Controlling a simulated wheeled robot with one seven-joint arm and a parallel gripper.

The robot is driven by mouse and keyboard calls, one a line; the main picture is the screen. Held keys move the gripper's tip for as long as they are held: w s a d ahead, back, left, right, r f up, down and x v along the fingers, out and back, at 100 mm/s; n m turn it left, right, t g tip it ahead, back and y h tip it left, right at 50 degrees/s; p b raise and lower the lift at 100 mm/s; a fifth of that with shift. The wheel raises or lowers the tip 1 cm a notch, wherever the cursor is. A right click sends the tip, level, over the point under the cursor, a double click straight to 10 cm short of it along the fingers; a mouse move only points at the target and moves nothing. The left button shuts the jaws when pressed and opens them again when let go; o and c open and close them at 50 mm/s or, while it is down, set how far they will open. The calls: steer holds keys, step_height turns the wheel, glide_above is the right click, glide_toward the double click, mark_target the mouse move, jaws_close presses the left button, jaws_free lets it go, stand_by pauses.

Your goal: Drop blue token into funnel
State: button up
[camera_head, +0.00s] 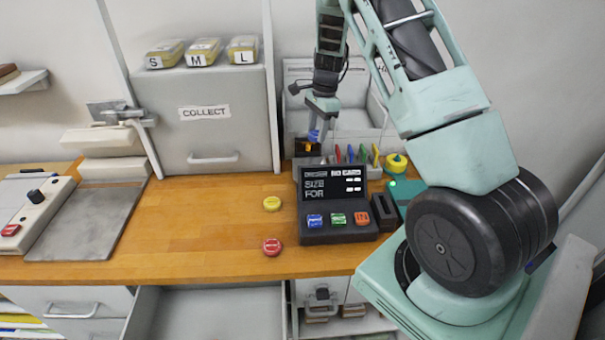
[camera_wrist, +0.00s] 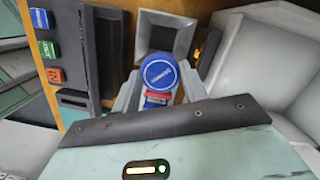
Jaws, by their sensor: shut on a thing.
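The blue token (camera_wrist: 158,72) is between the fingertips of my gripper (camera_wrist: 163,78) in the wrist view, its round face toward the camera. A patch of red and blue shows just below it; I cannot tell what that is. In the head view the token (camera_head: 314,135) is a small blue spot under my gripper (camera_head: 320,120), behind the terminal. A square grey funnel (camera_wrist: 178,25) with a dark opening lies just beyond the token in the wrist view. The token overlaps its near rim in the picture; I cannot tell whether they touch. The terminal mostly hides the funnel in the head view.
A black terminal (camera_head: 342,238) with blue, green and orange buttons stands in front. A yellow token (camera_head: 272,203) and a red token (camera_head: 271,246) lie on the wooden counter (camera_head: 200,235). A grey COLLECT cabinet (camera_head: 213,135) stands left of my gripper. A yellow knob (camera_head: 396,162) is to the right.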

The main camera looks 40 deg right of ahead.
step_height(320, 180, down, 6)
steer(key=b, duration=0.4)
steer(key=shift+r, duration=0.1)
steer(key=o, duration=1.1)
steer(key=shift+c, duration=0.2)
step_height(320, 180, up, 17)
steer(key=d+b, duration=0.2)
steer(key=b, duration=0.1)
steer(key=shift+s+d+r, duration=0.15)
steer(key=shift+s+d, duration=0.15)
steer(key=shift+s, duration=0.05)
